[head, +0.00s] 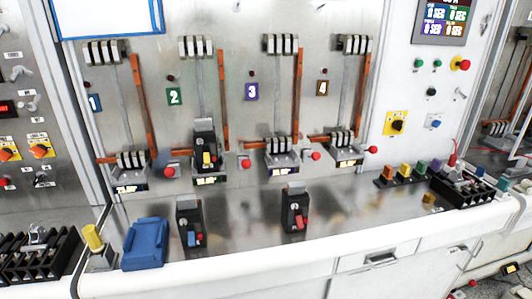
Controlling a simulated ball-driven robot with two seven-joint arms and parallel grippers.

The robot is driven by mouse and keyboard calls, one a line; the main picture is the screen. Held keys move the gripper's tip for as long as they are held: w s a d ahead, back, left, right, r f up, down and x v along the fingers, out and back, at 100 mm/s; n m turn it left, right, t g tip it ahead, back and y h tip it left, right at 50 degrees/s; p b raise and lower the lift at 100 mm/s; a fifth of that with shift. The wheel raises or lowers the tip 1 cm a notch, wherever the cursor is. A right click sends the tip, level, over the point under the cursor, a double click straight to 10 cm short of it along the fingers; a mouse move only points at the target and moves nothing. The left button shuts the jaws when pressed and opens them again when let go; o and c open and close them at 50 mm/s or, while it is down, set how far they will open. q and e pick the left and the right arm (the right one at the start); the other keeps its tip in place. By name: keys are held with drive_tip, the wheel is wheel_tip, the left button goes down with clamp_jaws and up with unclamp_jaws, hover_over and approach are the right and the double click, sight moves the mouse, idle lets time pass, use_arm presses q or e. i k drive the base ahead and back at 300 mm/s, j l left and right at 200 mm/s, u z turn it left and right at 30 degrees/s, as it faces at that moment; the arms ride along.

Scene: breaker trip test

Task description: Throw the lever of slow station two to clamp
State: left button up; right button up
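The number 2 plate (175,96) is green and marks the second station from the left on the upright metal panel. A black breaker with a yellow toggle (207,158) stands upright in that station's fixture, above a small lit display (209,180). A red knob (245,164) sits just right of this fixture and appears to be the station's lever end. Its exact position is too small to tell. Neither of my grippers shows in the head view.
Stations 1, 3 (252,91) and 4 hold no breaker. A blue-toggle breaker (189,222) and a red-toggle breaker (295,211) stand on the bench. A blue block (145,243) lies front left. Black racks stand at both ends.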

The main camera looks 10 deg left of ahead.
sight(245, 164)
drive_tip(key=i+j+z, duration=0.1)
drive_tip(key=j+z, duration=0.65)
drive_tip(key=j, duration=0.15)
